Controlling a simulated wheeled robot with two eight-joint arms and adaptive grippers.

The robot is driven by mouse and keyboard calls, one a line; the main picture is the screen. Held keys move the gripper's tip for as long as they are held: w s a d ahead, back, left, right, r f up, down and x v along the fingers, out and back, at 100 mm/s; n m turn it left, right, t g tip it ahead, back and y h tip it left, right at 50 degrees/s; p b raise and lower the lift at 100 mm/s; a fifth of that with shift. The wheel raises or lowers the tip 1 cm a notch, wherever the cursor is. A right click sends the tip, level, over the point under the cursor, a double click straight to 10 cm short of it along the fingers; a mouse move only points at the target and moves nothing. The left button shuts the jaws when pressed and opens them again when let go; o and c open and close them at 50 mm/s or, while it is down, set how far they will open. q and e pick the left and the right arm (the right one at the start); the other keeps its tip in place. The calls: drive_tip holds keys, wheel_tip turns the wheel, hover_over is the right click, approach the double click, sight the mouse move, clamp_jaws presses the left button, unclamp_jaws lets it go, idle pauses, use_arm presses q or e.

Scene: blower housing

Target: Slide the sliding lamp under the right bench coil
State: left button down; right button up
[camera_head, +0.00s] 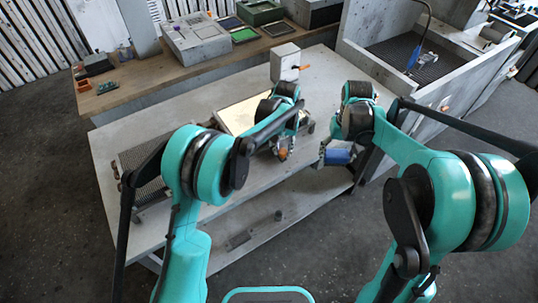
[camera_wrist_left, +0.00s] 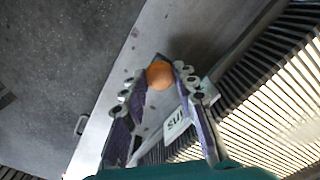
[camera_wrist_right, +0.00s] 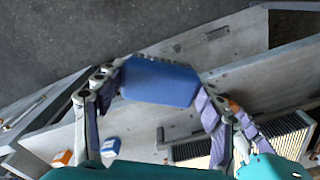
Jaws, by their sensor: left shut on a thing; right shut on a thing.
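The sliding lamp appears to be the pale glowing panel (camera_head: 238,114) on the bench, partly hidden by my left arm. My left gripper (camera_head: 283,148) is shut on an orange round knob (camera_wrist_left: 160,74) at the bench's front side; a label starting "SUI" lies beside it. In the left wrist view, dark slats of a finned coil (camera_wrist_left: 270,62) cross the bright glow (camera_wrist_left: 285,135). My right gripper (camera_head: 337,150) is shut on a blue block (camera_wrist_right: 160,83), held near the bench's right front corner. A finned coil (camera_head: 137,178) lies at the bench's left end.
A grey post box (camera_head: 285,60) with an orange part stands at the bench's back edge. A grey sink-like basin (camera_head: 400,60) stands at the right. A wooden counter (camera_head: 150,90) with trays is behind. The bench's left middle (camera_head: 130,128) is clear.

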use_arm(q)
drive_tip(key=shift+w+d, duration=0.3)
drive_tip(key=shift+d, duration=0.2)
use_arm(e)
drive_tip(key=shift+s+a+r, duration=0.1)
use_arm(q)
drive_tip(key=shift+r, duration=0.1)
drive_tip(key=c, duration=1.5)
unclamp_jaws()
drive_tip(key=shift+w, duration=0.1)
drive_tip(key=shift+o, duration=0.2)
drive_tip(key=shift+d, duration=0.2)
drive_tip(key=shift+a, duration=0.15)
wheel_tip(320, 180, up, 12)
